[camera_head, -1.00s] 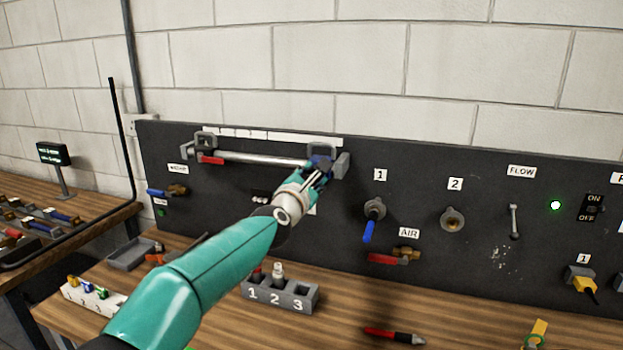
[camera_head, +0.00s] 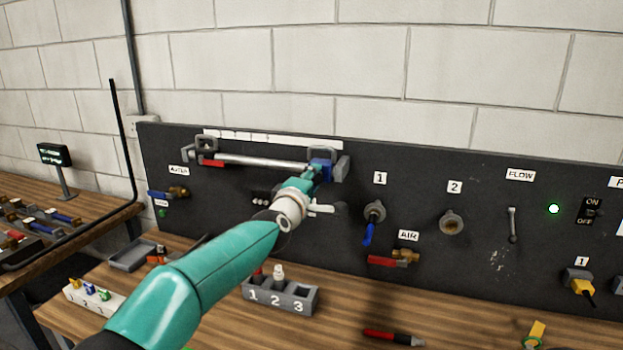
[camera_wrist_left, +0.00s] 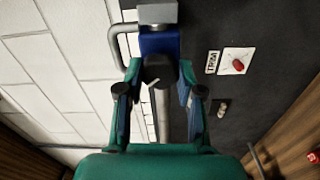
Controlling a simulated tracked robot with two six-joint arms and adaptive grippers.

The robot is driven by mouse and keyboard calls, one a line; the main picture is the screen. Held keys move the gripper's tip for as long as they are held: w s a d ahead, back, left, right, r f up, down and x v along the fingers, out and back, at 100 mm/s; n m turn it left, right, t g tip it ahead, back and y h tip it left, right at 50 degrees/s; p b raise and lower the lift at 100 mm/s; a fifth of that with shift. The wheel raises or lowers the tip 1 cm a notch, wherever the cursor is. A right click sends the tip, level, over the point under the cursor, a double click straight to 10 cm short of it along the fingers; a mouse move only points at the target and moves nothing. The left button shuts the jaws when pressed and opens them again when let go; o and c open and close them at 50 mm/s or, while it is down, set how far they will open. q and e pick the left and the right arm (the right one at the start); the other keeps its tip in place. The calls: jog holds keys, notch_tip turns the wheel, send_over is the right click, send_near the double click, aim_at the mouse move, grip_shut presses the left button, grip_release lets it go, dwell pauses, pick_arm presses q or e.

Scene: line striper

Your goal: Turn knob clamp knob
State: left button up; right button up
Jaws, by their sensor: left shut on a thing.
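The knob clamp is a blue block (camera_head: 322,168) at the right end of the metal rail (camera_head: 260,160) on the black panel. In the left wrist view the blue clamp (camera_wrist_left: 159,42) is at the top centre, with its dark knob (camera_wrist_left: 158,70) facing the camera. My left gripper (camera_head: 309,180) reaches up to the clamp from the lower left. In the left wrist view its fingers (camera_wrist_left: 159,78) are on either side of the knob and shut on it. The fingers hide part of the clamp in the head view. My right gripper is not in view.
A red-handled part (camera_head: 212,162) sits at the rail's left end. Right of my gripper are a blue-handled valve (camera_head: 369,230), a second fitting (camera_head: 452,222) and a red-handled air valve (camera_head: 385,262). A numbered grey holder (camera_head: 280,298) and a red pen (camera_head: 393,337) are on the bench.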

pick_arm(q)
jog(key=shift+d+f+m+p, duration=0.15)
jog(key=shift+m+p, duration=0.4)
jog(key=shift+m, duration=1.45)
jog(key=shift+d+f+m+p, duration=0.1)
jog(key=shift+f+m+p, duration=0.3)
jog(key=shift+m, duration=1.6)
jog(key=shift+r, duration=0.1)
jog(key=o, duration=1)
jog(key=shift+a, duration=0.1)
jog(key=shift+o, duration=0.7)
jog(key=shift+r, duration=0.3)
jog(key=shift+s+a+r, duration=0.1)
